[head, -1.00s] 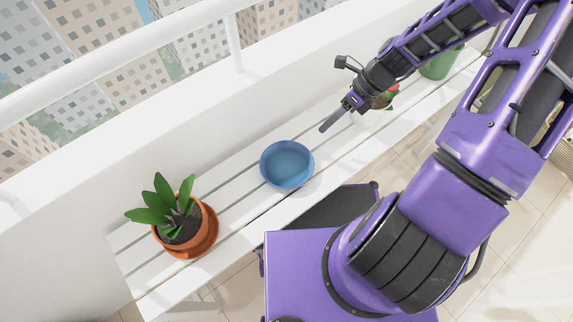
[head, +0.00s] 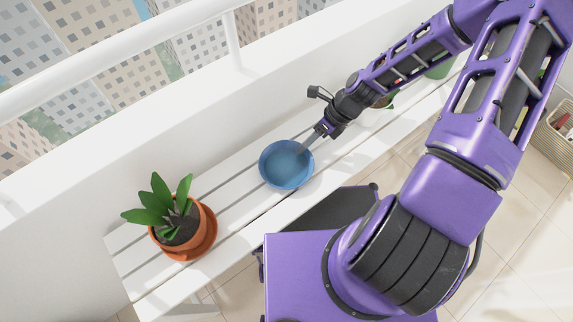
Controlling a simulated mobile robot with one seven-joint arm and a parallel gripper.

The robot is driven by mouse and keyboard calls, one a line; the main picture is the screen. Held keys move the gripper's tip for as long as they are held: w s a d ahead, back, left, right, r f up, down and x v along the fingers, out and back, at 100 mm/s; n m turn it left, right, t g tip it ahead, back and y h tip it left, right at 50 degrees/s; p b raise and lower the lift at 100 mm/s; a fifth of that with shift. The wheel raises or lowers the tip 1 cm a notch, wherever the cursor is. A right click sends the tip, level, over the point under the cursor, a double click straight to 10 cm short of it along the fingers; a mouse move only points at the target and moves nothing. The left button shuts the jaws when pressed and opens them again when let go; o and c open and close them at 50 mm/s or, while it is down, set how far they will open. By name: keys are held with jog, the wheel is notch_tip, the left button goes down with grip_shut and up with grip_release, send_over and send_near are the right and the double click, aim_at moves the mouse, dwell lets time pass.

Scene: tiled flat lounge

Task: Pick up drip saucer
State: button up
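The drip saucer is a blue round dish (head: 284,172) on the white slatted bench (head: 236,196), right of the potted plant. My gripper (head: 306,148) is at the upper right rim of the blue dish, with its fingers pointing down and left over it. Only a thin finger shape shows, so I cannot tell whether the fingers are apart or whether they touch the rim. The dish lies flat on the slats. A second, terracotta saucer (head: 207,243) sits under the plant pot.
A leafy plant in a terracotta pot (head: 182,232) stands at the bench's left end. A green pot (head: 441,69) stands toward the far right end, with another plant (head: 389,101) partly hidden behind my arm. A white wall and railing (head: 130,50) run behind the bench. A basket (head: 556,135) is at right.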

grip_shut()
dwell(1.3)
